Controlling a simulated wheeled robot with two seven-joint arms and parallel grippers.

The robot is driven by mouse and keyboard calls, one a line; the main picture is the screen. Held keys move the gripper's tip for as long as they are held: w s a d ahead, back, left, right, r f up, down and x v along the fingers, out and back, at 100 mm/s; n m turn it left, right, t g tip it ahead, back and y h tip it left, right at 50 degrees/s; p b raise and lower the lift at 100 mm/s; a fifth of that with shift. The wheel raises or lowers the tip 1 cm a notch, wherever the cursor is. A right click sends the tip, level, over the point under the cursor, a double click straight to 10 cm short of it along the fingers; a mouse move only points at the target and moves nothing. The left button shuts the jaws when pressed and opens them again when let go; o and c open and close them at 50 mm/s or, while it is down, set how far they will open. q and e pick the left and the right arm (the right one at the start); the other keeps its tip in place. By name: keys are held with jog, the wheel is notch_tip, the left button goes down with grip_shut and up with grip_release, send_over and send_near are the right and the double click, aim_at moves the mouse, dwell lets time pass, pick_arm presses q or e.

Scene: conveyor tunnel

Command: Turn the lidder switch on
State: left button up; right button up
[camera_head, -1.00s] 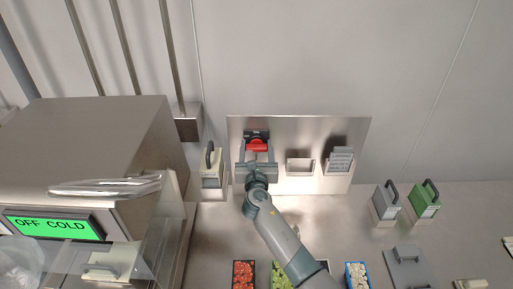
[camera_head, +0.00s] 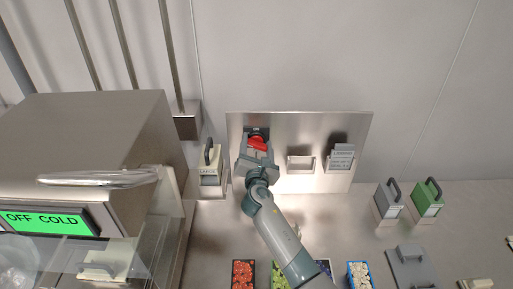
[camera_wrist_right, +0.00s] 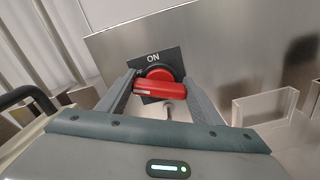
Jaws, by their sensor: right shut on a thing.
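The lidder switch is a red rotary handle (camera_head: 258,143) on a dark plate at the left of a steel wall panel. In the right wrist view the red handle (camera_wrist_right: 160,90) lies nearly level, below the word ON on its plate (camera_wrist_right: 153,60). A label at the handle's left is mostly hidden. My right gripper (camera_head: 256,150) is at the switch, its fingers on either side of the handle. It is shut on the handle, tilted in the head view. My left gripper is not in view.
The steel panel (camera_head: 330,120) also bears an empty holder (camera_head: 300,164) and a holder with grey cards (camera_head: 342,158). A cream handled block (camera_head: 210,165) stands close left of my gripper. The machine at left has a green display (camera_head: 45,220) reading OFF COLD.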

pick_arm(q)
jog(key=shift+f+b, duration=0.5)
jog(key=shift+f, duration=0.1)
pick_arm(e)
jog(key=shift+f+m, duration=0.1)
jog(key=shift+m, duration=1)
jog(key=o, duration=1.1)
jog(key=shift+c, duration=0.2)
jog(key=shift+s, duration=0.15)
pick_arm(q)
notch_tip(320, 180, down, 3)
jog(key=b, duration=0.3)
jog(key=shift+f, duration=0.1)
pick_arm(e)
jog(key=s, duration=1.7)
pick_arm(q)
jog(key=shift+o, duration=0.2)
